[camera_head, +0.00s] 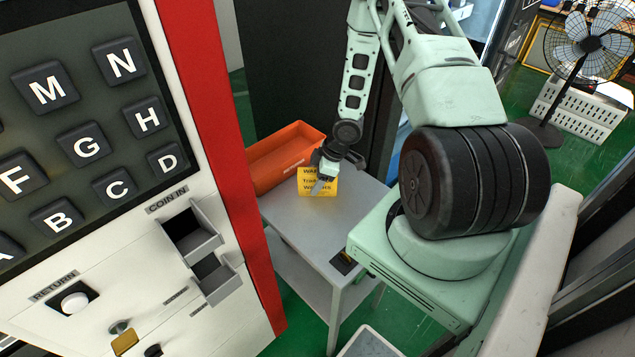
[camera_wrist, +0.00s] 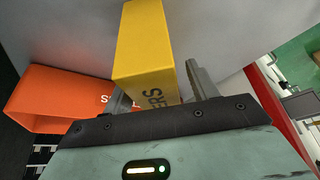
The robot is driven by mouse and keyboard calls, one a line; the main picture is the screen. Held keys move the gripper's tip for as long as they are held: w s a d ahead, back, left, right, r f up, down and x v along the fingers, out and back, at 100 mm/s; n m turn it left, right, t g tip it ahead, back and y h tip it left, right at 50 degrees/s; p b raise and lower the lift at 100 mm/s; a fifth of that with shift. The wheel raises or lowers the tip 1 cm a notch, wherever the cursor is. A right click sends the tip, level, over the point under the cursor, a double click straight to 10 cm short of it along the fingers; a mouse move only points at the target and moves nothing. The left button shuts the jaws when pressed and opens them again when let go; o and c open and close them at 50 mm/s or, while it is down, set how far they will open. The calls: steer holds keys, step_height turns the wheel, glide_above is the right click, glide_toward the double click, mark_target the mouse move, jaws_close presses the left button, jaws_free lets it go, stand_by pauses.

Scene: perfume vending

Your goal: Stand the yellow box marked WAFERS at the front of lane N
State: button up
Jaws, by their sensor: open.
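The yellow box marked WAFERS (camera_head: 318,186) stands on the grey table beside the orange bin. My gripper (camera_head: 326,178) is at the box, partly in front of it. In the wrist view the yellow box (camera_wrist: 145,45) shows between the two fingers of my gripper (camera_wrist: 157,80). The jaws are open, and I cannot tell whether either finger touches the box. The N button (camera_head: 121,62) is at the top right of the keypad. Lane N itself is not in view.
The orange bin (camera_head: 268,165) is at the table's back left; it also shows in the wrist view (camera_wrist: 55,98). The grey table (camera_head: 300,232) is mostly clear in front, with a small dark item (camera_head: 343,262) at its front corner. The vending machine's red edge (camera_head: 205,90) stands close at left.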

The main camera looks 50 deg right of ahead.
steer(key=c, duration=1.2)
steer(key=shift+r, duration=0.1)
step_height(320, 180, up, 10)
steer(key=p, duration=0.3)
steer(key=shift+r, duration=0.2)
